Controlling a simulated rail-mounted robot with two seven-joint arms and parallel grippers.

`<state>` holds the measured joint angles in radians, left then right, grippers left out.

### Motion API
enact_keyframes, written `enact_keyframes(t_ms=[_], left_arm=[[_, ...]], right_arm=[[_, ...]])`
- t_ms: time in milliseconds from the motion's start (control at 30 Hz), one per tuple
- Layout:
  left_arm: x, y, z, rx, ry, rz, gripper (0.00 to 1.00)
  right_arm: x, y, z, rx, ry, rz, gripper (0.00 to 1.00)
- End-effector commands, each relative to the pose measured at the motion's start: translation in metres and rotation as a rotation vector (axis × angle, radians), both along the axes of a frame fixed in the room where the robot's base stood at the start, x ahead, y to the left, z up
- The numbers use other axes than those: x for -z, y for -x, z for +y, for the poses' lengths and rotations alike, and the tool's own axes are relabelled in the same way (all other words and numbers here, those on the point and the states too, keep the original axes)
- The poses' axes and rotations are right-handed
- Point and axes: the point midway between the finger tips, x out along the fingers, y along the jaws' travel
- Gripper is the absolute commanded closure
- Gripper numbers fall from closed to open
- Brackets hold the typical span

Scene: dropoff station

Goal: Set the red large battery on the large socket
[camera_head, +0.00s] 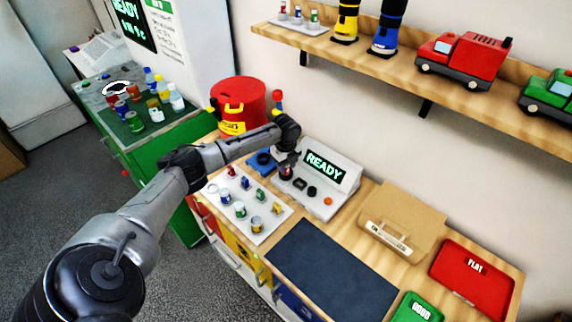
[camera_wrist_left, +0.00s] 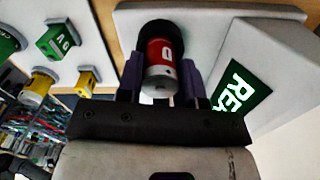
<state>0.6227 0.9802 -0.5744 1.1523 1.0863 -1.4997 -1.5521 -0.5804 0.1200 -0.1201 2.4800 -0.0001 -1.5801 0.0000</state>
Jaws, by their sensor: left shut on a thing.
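My left gripper (camera_head: 286,164) is shut on the red large battery (camera_wrist_left: 160,55), and its two fingers lie on either side of it in the left wrist view (camera_wrist_left: 160,82). The battery also shows as a small dark red shape under the gripper in the head view (camera_head: 286,173). It is at the left end of the light grey station (camera_head: 318,205) with the READY screen (camera_head: 325,167). A dark round rim (camera_wrist_left: 157,27), likely the large socket, shows at the battery's far end. I cannot tell whether the battery is seated in it or just above. My right gripper is not in view.
A white tray (camera_head: 265,232) with several batteries stands left of the station. Two smaller dark sockets (camera_head: 306,187) and an orange button (camera_head: 328,201) are on the station. A dark mat (camera_head: 332,272) lies clear in front. A red drum (camera_head: 238,100) stands behind.

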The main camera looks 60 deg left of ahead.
Motion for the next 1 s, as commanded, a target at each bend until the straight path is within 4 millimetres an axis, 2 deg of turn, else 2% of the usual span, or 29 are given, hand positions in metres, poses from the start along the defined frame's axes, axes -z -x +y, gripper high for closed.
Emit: enact_keyframes(t_ms=[600,633,700,733,1000], left_arm=[[0.012,0.0,0.0,0.0,0.0,0.0,0.93],[0.011,0.0,0.0,0.0,0.0,0.0,0.65],[0.011,0.0,0.0,0.0,0.0,0.0,0.58],[0.011,0.0,0.0,0.0,0.0,0.0,0.55],[0.011,0.0,0.0,0.0,0.0,0.001,0.55]], right_arm=[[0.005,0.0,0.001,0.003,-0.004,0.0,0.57],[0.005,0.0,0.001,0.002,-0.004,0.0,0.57],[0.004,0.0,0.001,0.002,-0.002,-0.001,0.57],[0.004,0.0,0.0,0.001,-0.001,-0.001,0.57],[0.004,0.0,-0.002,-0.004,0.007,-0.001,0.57]])
